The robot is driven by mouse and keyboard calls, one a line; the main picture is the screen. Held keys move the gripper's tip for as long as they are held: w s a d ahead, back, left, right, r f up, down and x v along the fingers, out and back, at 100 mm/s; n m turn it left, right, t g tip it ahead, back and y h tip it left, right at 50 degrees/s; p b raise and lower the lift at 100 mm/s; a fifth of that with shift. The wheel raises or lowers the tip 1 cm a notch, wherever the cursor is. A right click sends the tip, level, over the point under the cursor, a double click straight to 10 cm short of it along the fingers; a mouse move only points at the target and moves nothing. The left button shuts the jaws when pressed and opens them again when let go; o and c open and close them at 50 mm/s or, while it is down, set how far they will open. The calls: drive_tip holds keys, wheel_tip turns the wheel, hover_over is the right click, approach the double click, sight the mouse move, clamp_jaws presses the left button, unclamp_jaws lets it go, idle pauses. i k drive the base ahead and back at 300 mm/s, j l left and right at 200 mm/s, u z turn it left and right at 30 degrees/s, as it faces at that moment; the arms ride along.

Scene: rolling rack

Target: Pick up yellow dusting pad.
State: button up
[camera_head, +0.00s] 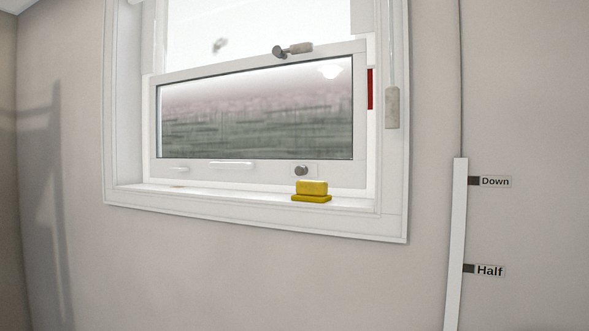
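The yellow dusting pad (312,188) sits on the white window sill, right of the sill's middle. It has a raised block on top of a wider, flat base. It stands just below a round grey knob on the lower sash. Nothing is touching it from above. My gripper is not in view.
The white window frame (118,120) surrounds the sill (240,192). A round knob (301,170) and a white handle (231,164) stick out above the sill. A grey pull (392,108) hangs at right. A white vertical rail (457,240) stands beside "Down" and "Half" labels.

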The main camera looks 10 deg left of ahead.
sight(307, 190)
drive_tip(key=i+j+z, duration=0.2)
drive_tip(key=j, duration=0.5)
drive_tip(key=i+j+z, duration=0.2)
drive_tip(key=j, duration=0.55)
drive_tip(key=j+z, duration=0.2)
drive_tip(key=j, duration=0.55)
